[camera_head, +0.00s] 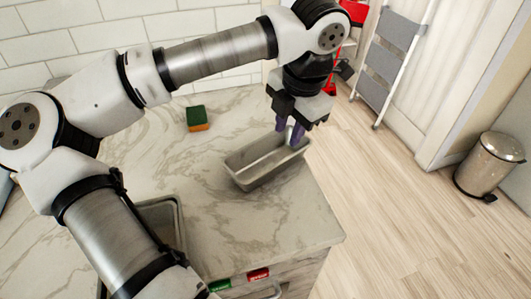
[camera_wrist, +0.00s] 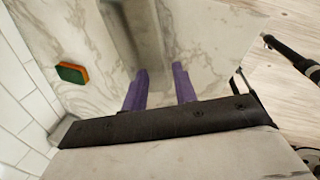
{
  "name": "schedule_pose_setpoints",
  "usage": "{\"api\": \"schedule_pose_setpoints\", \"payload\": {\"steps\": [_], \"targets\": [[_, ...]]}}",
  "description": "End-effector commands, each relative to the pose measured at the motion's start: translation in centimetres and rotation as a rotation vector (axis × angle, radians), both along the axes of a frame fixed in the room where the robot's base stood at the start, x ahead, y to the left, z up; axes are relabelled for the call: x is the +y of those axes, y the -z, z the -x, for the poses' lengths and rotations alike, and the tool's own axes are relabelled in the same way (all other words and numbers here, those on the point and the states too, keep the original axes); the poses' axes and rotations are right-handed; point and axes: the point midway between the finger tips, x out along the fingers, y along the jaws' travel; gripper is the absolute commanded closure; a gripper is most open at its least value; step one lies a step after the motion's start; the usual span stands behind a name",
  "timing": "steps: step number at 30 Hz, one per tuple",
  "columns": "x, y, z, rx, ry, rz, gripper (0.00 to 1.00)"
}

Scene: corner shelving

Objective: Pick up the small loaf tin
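The small loaf tin (camera_head: 262,166) is a grey metal rectangular pan, upright and empty on the marble counter. In the wrist view the tin (camera_wrist: 148,38) runs up from between my fingers to the top edge, where it is cut off. My gripper (camera_head: 290,130) points down at the tin's far right end, its two purple fingers apart. In the wrist view my gripper (camera_wrist: 161,86) also shows a clear gap between the fingers. I cannot tell whether either finger touches the tin or how far they reach below its rim.
A green and orange sponge (camera_head: 197,119) lies on the counter (camera_head: 290,225), left of the tin. A sink (camera_head: 160,215) is at the lower left, partly behind my arm. The counter's right edge is close to the tin. A bin (camera_head: 488,165) and a stepladder (camera_head: 390,60) stand beyond.

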Motion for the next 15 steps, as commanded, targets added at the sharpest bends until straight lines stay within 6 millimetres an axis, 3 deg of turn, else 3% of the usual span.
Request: {"api": "schedule_pose_setpoints", "payload": {"steps": [9,15], "targets": [[0.7,5.6,-0.8,0.003,0.002,0.004,0.72],[0.8,7.0,-1.0,0.001,0.003,0.005,0.72]]}}
